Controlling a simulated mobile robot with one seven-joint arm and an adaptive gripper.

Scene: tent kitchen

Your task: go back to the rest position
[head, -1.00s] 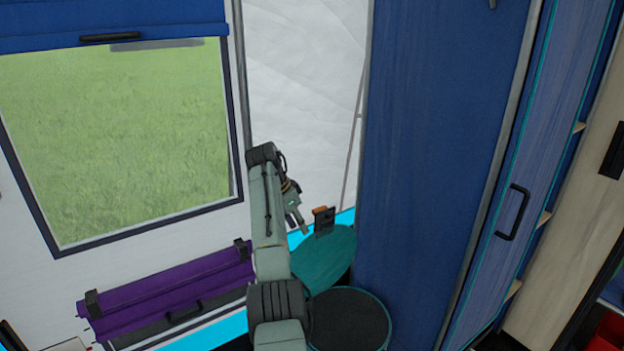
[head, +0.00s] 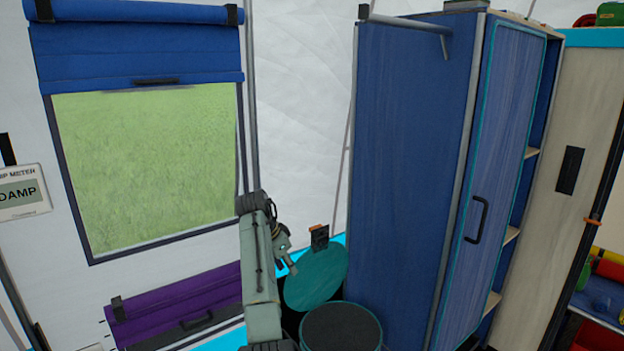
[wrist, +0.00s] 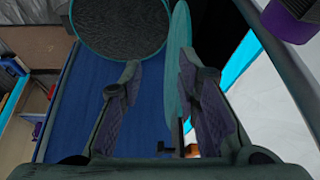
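My arm rises in the lower middle of the head view, and my gripper (head: 291,265) hangs at its upper end, pointing down and right. It appears in front of the left edge of a round teal lid (head: 322,277). In the wrist view, my gripper (wrist: 160,66) has its two fingers spread apart, with nothing held between them. The teal lid (wrist: 179,40) shows edge-on beyond the fingers, near the right one. I cannot tell how far it is from them.
A round container with a dark top (head: 342,328) stands beside the lid. A tall blue cabinet (head: 400,170) with a closed-looking door fills the right. A window (head: 150,165) and a purple roll (head: 175,303) are on the left. A small dark box (head: 320,238) is behind the lid.

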